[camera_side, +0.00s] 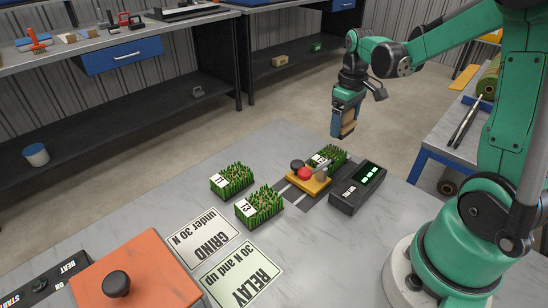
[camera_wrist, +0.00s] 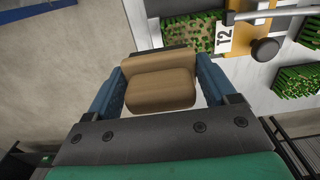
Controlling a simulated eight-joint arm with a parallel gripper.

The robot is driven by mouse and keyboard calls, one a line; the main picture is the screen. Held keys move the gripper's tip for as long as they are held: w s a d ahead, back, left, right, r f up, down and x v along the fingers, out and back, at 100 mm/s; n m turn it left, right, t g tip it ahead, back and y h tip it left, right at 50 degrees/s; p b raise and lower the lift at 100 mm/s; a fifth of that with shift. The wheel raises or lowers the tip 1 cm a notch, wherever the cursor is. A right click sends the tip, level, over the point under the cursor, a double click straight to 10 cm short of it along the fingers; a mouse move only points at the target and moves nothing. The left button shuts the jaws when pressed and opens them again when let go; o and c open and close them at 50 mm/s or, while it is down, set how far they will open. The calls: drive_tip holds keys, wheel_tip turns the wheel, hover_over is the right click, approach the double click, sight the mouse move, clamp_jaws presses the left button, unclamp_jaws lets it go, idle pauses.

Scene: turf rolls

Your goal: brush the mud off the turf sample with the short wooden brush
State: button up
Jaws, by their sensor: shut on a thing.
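My gripper (camera_side: 346,112) hangs above the far edge of the grey table, its blue fingers shut on the short wooden brush (camera_side: 349,127). The brush's light brown block shows between the fingers in the wrist view (camera_wrist: 160,90); its bristles cannot be made out. The turf sample tagged T2 (camera_side: 333,154) lies beyond the yellow fixture, below and left of the brush, apart from it. In the wrist view T2 (camera_wrist: 188,37) is green with brown specks that look like mud. Turf samples T1 (camera_side: 232,180) and T3 (camera_side: 259,206) stand nearer on the table.
A yellow fixture (camera_side: 309,184) with a red button and dark knob partly covers T2. A black display box (camera_side: 357,187) stands right of it. GRIND (camera_side: 202,234) and RELAY (camera_side: 241,272) cards and an orange lidded box (camera_side: 135,278) lie in front. Air around the brush looks clear.

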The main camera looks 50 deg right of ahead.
sight(330, 153)
wheel_tip(330, 153, down, 3)
drive_tip(key=shift+r, duration=0.15)
drive_tip(key=shift+a+f, duration=0.2)
drive_tip(key=shift+f, duration=0.1)
drive_tip(key=shift+a, duration=0.8)
drive_tip(key=shift+c, duration=0.5)
drive_tip(key=shift+a, duration=1)
drive_tip(key=shift+d, duration=2.1)
drive_tip(key=shift+a+r, duration=0.1)
drive_tip(key=shift+r, duration=3.95)
